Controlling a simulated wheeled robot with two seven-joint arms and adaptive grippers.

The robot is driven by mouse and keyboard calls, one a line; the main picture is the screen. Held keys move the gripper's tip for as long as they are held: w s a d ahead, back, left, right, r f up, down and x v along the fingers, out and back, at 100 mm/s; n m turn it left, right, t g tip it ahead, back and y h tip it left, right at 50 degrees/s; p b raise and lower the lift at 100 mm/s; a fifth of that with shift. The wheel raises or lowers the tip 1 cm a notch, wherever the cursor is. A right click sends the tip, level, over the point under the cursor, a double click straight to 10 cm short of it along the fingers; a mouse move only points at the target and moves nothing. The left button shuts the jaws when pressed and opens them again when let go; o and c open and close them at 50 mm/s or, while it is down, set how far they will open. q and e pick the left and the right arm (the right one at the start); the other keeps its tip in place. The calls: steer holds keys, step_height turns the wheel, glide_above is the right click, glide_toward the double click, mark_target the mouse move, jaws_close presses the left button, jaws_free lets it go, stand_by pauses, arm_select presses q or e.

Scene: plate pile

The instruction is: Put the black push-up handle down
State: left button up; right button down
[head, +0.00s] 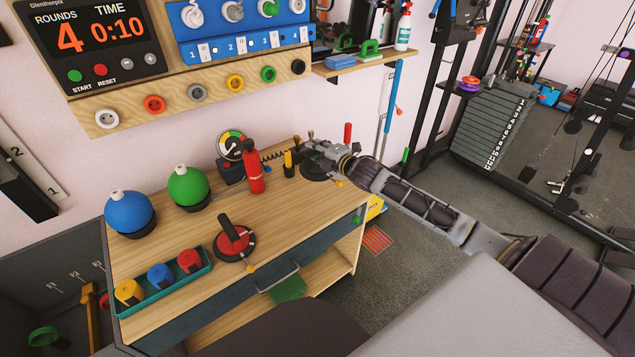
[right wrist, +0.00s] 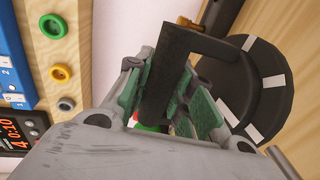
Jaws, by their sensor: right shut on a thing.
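The black push-up handle has a round dark base with pale marks and a black bar grip. In the right wrist view its bar (right wrist: 167,75) lies between the green-padded fingers of my right gripper (right wrist: 178,100), and its base (right wrist: 262,88) is beyond them. In the head view my right gripper (head: 318,150) is at the far right end of the wooden bench top (head: 195,238), shut on the handle, whose dark base (head: 316,174) shows partly below it. I cannot tell whether the base touches the bench. My left gripper is not in view.
A red fire-extinguisher-shaped bottle (head: 252,170) and a gauge (head: 231,146) stand just left of my gripper. Blue (head: 129,212) and green (head: 188,186) balls, a teal tray (head: 165,295) and a red-and-black handle (head: 235,242) occupy the left and front. The bench's right front is clear.

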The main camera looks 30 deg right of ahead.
mark_target(316, 163)
step_height(316, 163, down, 4)
steer(key=shift+b, duration=0.7)
steer(key=shift+f, duration=0.75)
steer(key=shift+f+b, duration=0.35)
steer(key=shift+f, duration=0.15)
step_height(316, 163, down, 2)
steer(key=shift+f+b, duration=0.2)
steer(key=shift+b, duration=0.25)
steer(key=shift+f, duration=0.2)
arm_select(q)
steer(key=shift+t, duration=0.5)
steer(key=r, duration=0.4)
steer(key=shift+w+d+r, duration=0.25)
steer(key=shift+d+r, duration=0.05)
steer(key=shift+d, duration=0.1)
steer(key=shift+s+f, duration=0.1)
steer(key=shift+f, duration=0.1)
